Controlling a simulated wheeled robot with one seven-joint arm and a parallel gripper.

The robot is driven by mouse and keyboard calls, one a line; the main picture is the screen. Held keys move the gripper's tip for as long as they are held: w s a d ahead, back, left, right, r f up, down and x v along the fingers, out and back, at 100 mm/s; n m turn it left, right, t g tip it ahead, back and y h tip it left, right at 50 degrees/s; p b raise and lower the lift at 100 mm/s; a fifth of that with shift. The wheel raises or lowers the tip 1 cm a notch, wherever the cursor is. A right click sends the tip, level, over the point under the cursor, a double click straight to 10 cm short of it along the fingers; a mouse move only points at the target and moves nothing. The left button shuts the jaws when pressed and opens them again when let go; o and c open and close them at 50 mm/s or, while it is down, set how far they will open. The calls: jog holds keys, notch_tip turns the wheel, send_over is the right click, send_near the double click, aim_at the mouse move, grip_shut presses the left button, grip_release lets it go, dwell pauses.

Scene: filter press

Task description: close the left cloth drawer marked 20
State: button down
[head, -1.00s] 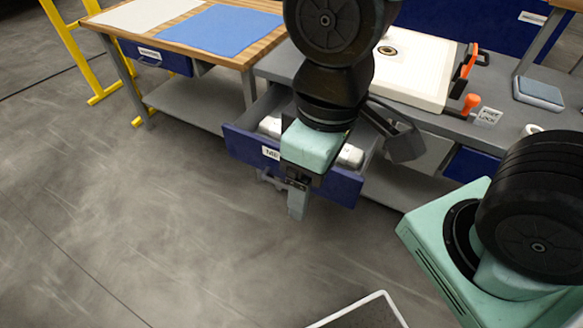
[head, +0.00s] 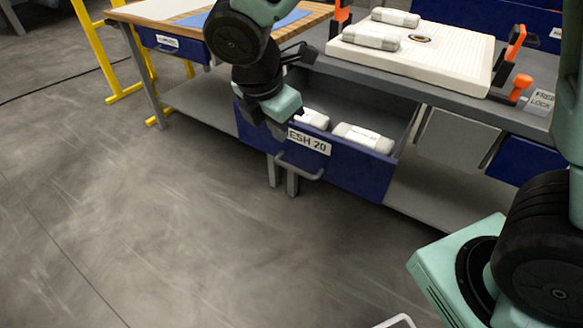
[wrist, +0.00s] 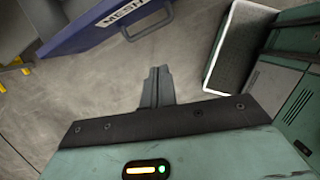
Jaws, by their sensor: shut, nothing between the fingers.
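The left cloth drawer (head: 345,169) has a blue front, a white label ending in "ESH 20" and a grey bar handle (head: 299,168). It stands pulled out under the grey bench, with white cloth rolls (head: 364,137) inside. My gripper (wrist: 158,72) is shut and empty in the wrist view, its grey fingers together over the floor. The drawer front (wrist: 105,24) shows there at the upper left, apart from the fingers. In the head view my gripper is at the drawer's left end, partly covering the label's left edge; its fingertips and any contact are unclear.
A white press plate (head: 440,55) with two cloth rolls lies on the bench. Another blue drawer (head: 525,160) is at the right. A wooden-topped table (head: 125,12) and yellow frame (head: 97,50) stand left. Floor in front is clear.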

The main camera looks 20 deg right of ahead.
aim_at(300, 149)
jog(key=w+d+f+b, duration=0.1)
jog(key=w+f, duration=0.1)
jog(key=f, duration=0.2)
jog(key=w+d+f+n+b, duration=0.1)
jog(key=w+d+f+b, duration=0.1)
jog(key=f, duration=0.2)
jog(key=w+d+f+n+b, duration=0.1)
jog(key=w+d+f, duration=0.1)
jog(key=w+f, duration=0.1)
jog(key=shift+d+f+t+h, duration=0.2)
jog(key=shift+f+t+h, duration=0.1)
jog(key=shift+f, duration=0.3)
jog(key=shift+w+d, duration=0.4)
jog(key=shift+d, duration=0.1)
jog(key=shift+w+d+r, duration=0.15)
jog(key=shift+w+d, duration=0.1)
jog(key=shift+d, duration=0.15)
jog(key=w+d+p, duration=0.5)
jog(key=d, duration=0.2)
jog(key=w+d+p, duration=0.5)
jog(key=d, duration=0.2)
jog(key=w+d+p, duration=0.5)
jog(key=d, duration=0.1)
jog(key=shift+w+d, duration=0.15)
jog(key=shift+d, duration=0.25)
jog(key=shift+d, duration=0.1)
